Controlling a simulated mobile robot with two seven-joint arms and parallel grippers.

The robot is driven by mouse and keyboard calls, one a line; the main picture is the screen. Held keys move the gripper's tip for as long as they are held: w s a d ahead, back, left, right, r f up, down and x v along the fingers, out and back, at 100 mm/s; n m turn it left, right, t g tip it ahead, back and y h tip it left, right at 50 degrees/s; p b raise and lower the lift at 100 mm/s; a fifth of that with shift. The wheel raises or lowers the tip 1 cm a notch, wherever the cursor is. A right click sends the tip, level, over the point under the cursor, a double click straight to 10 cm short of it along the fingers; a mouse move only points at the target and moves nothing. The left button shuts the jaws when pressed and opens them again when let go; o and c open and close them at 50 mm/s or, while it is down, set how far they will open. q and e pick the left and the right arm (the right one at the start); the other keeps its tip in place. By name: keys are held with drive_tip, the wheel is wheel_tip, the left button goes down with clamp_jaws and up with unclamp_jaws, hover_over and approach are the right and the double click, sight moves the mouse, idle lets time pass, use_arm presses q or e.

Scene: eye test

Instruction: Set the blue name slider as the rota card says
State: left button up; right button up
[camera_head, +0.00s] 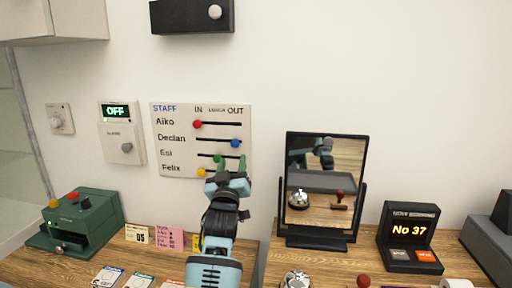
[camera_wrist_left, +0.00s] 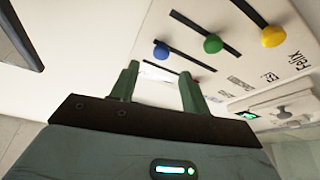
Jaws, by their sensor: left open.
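The STAFF board (camera_head: 180,165) hangs on the wall, with slots for Aiko, Declan, Esi and Felix under IN, LUNCH and OUT. The blue slider (camera_head: 235,143) is in Declan's row, under OUT. It also shows in the left wrist view (camera_wrist_left: 161,50), beyond the fingertips. My left gripper (camera_head: 231,163) is open and empty in front of the board's lower right, below the blue slider. A pink card (camera_head: 169,239) with small writing stands on the desk by a cream card (camera_head: 137,234); I cannot read which is the rota card. My right gripper is out of view.
The red (camera_head: 197,124), green (camera_head: 217,158) and yellow (camera_head: 201,172) sliders sit in the other rows. An alarm box (camera_head: 122,133) reads OFF to the left. A mirror (camera_head: 326,185) and a No 37 display (camera_head: 410,235) stand on the right.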

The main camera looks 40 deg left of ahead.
sight(234, 145)
use_arm(q)
drive_tip(key=shift+x, duration=3.8)
drive_tip(key=shift+s+a, duration=0.1)
drive_tip(key=shift+a, duration=0.05)
clamp_jaws()
